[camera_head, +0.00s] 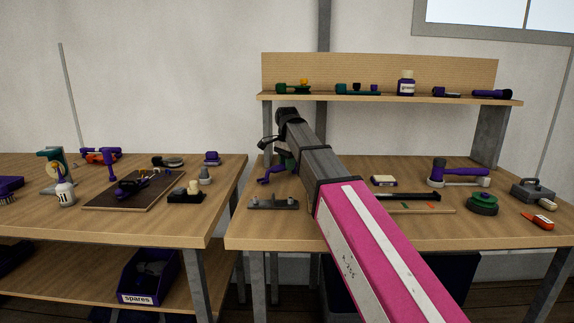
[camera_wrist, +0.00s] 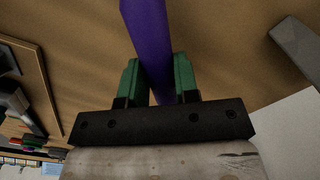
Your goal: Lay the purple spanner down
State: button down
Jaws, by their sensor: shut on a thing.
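My gripper (camera_wrist: 157,85) shows in the wrist view with its two green fingers closed on the purple spanner (camera_wrist: 147,30). The spanner's shaft runs from between the fingers out past the top edge, so its far end is hidden there. In the head view the purple spanner (camera_head: 270,175) shows near the back left of the right bench (camera_head: 300,232), below the end of my arm. My gripper (camera_head: 284,164) is small and partly hidden there. I cannot tell whether the spanner touches the bench top.
A dark grey bracket (camera_head: 273,202) lies in front of the spanner. A shelf (camera_head: 390,97) with several items stands behind. The left bench (camera_head: 215,225) is across a narrow gap. A purple mallet (camera_head: 460,171) and green-and-black reel (camera_head: 482,204) are farther right.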

jog(key=shift+f, duration=0.4)
dwell(0.6)
jog(key=shift+c, duration=2.3)
grip_release()
jog(key=shift+r, duration=1.65)
jog(key=shift+r, duration=2.85)
jog(key=shift+s, duration=0.1)
